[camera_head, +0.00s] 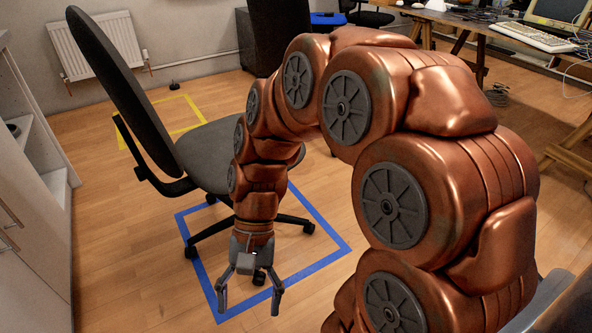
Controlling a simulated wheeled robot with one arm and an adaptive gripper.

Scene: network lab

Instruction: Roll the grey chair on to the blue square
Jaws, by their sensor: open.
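The grey chair (200,155) stands upright at left centre, with its tall backrest to the left and its seat partly hidden behind my arm. Its dark wheeled base sits mostly over the blue square (333,257), a taped outline on the wooden floor. The left caster appears at the left blue line, and a rear caster is close to the far line. Other casters show inside the outline. My gripper (249,304) points down in front of the chair, over the near part of the square. Its two fingers are spread and empty. A caster shows just behind it.
A yellow taped square (203,118) lies behind the chair. White shelving (40,160) stands along the left, a radiator (97,46) on the back wall. A dark cabinet (260,45) and a blue-seated chair (328,18) are behind. A cluttered wooden table (480,30) stands right.

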